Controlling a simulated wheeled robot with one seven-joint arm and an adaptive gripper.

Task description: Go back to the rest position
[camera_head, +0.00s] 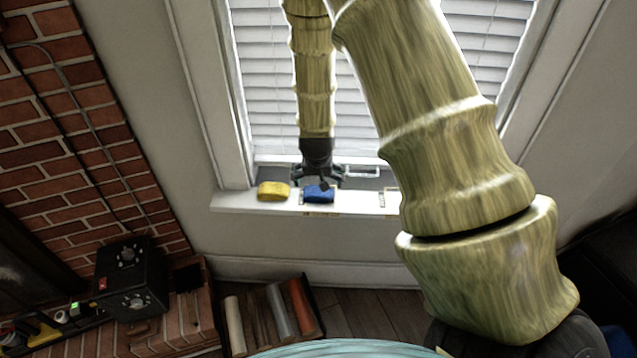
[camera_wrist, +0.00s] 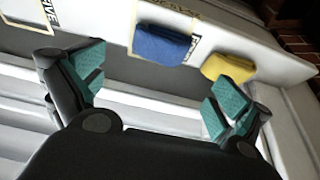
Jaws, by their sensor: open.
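My gripper (camera_head: 318,180) is above the window sill, at the lower end of my arm. In the wrist view my gripper (camera_wrist: 155,95) has its two teal-padded fingers spread wide with nothing between the pads. A blue block-like item (camera_head: 319,193) lies on the sill just below and in front of the gripper; it also shows in the wrist view (camera_wrist: 162,45), beyond the fingertips and apart from them. A yellow item (camera_head: 273,191) lies on the sill to the left of the blue one, and to its right in the wrist view (camera_wrist: 228,67).
The white window sill (camera_head: 235,201) runs below the blinds (camera_head: 275,110), with marked outlines on it. A brick fireplace wall (camera_head: 60,120) is at left, with a black box with knobs (camera_head: 130,282). A crate of coloured rolls (camera_head: 268,318) stands on the floor.

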